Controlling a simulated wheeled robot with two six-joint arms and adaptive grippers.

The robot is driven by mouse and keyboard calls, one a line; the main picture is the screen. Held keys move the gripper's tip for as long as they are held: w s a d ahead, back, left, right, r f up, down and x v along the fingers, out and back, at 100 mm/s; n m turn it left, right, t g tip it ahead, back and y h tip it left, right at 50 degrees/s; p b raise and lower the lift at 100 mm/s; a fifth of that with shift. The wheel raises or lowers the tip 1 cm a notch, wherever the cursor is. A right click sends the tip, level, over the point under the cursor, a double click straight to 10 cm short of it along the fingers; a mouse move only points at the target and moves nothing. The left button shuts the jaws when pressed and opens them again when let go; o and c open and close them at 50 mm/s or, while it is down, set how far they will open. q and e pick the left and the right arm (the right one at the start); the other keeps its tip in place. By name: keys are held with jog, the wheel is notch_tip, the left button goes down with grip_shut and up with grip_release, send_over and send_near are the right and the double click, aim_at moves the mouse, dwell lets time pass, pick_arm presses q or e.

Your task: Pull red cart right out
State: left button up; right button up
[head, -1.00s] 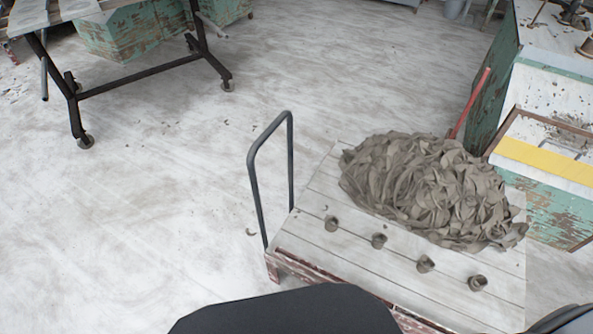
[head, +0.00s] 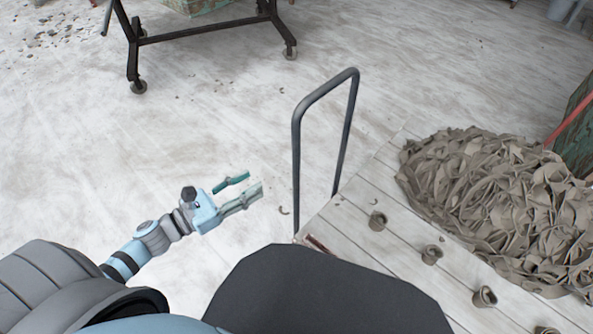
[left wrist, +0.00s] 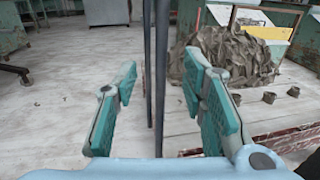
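The cart has a pale plank deck (head: 345,222) with red edges, heaped with clay trimmings (head: 500,195). Its dark bar handle (head: 297,150) rises upright at the deck's left end. My left gripper (head: 247,188) is open and empty, a little left of the handle and apart from it, fingers pointing toward it. In the left wrist view the handle's two uprights (left wrist: 161,70) stand ahead, seen between the open teal fingers (left wrist: 160,105). The deck's red edge (left wrist: 272,140) shows at the right there. My right gripper is not in view.
Several small clay curls or cups (head: 432,254) stand along the deck's near side. A black wheeled table frame (head: 205,35) stands at the back left. A green cabinet (head: 577,130) is beyond the clay heap.

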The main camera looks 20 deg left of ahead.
aim_at(296, 157)
pick_arm(q)
jog(key=x, duration=0.9)
jog(key=p+x, duration=0.1)
jog(key=x, duration=0.4)
jog(key=shift+d+r, duration=0.2)
jog(key=shift+r, duration=0.1)
grip_shut()
